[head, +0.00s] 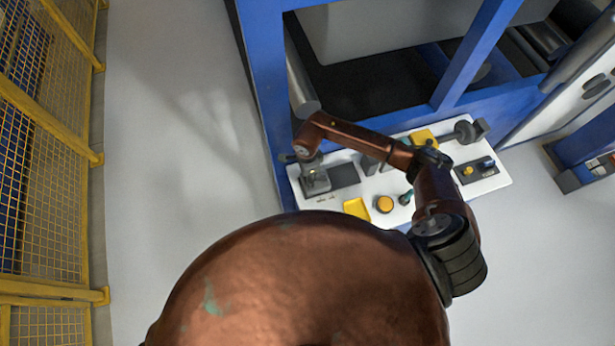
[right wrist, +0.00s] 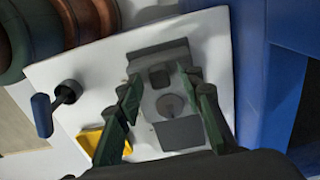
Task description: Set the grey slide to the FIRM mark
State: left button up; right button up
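A white control panel (head: 312,201) stands at the front of the blue machine. At its left end is a grey fitting (head: 317,184) beside a dark square plate (head: 344,174). My right gripper (head: 311,165) is over that fitting. In the right wrist view its two fingers (right wrist: 163,82) are apart, on either side of a small dark grey block (right wrist: 159,76) that looks like the slide. I cannot tell whether they touch it. A round grey disc (right wrist: 170,105) lies below the block in that view. The FIRM mark cannot be read. My left gripper is out of view.
The panel also has a yellow button (head: 384,204), a yellow square (head: 357,208) and a dark box (head: 477,170). A blue-ended lever (right wrist: 58,104) shows in the right wrist view. Yellow fencing (head: 45,150) runs along the left; bare floor lies between.

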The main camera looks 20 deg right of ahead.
jog(key=shift+r, duration=0.1)
notch_tip(320, 180, up, 12)
dwell(0.5)
dwell(0.4)
